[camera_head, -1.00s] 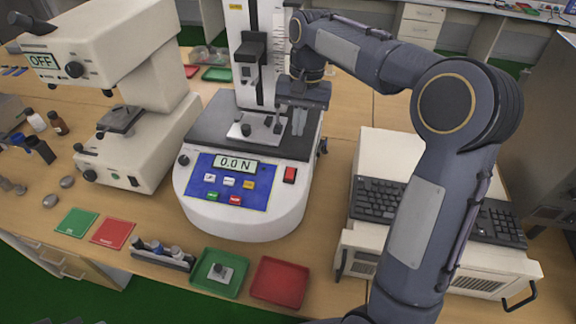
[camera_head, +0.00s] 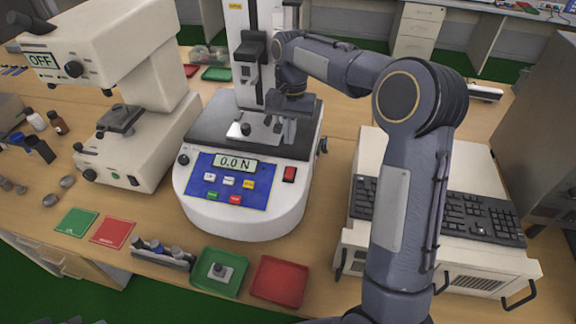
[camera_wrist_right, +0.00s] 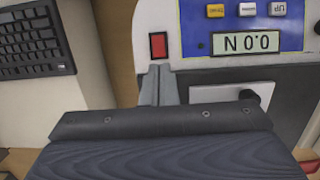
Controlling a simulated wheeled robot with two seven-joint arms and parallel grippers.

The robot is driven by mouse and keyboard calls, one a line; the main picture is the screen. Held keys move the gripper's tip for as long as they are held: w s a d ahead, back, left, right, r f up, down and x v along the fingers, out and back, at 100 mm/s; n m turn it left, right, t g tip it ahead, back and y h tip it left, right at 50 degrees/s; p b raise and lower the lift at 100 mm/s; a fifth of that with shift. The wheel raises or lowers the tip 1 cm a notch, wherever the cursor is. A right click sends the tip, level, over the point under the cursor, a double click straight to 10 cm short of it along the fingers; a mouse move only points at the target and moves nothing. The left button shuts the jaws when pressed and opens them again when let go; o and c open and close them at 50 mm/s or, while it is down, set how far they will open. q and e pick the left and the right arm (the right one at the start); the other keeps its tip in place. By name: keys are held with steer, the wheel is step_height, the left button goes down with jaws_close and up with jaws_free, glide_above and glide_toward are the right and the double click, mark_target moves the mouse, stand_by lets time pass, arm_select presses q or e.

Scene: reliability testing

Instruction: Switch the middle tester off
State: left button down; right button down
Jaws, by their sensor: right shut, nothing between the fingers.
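The middle tester (camera_head: 245,215) is a rounded white machine with a blue panel and a display (camera_head: 235,163) reading 0.0 N. Its red rocker switch (camera_head: 289,174) sits at the right of the panel. In the right wrist view the switch (camera_wrist_right: 158,45) lies just beyond the fingertips, with a small gap in the picture; I cannot tell if they touch. My right gripper (camera_wrist_right: 160,75) is shut and empty, its fingers together. In the head view the right gripper (camera_head: 272,132) is over the tester's dark deck, behind the panel. My left gripper is out of view.
A white tester (camera_head: 130,150) with an OFF display stands at the left. A keyboard (camera_head: 465,215) lies on a white case at the right. Green (camera_head: 238,286) and red (camera_head: 303,284) trays sit at the front edge. A grey cabinet (camera_head: 540,150) stands far right.

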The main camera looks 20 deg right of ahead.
mark_target(288, 175)
steer(key=f, duration=0.3)
steer(key=f+p, duration=0.1)
steer(key=f, duration=0.3)
steer(key=s+a+f, duration=0.1)
steer(key=f, duration=0.2)
steer(key=shift+s+f, duration=0.1)
steer(key=shift+f, duration=0.1)
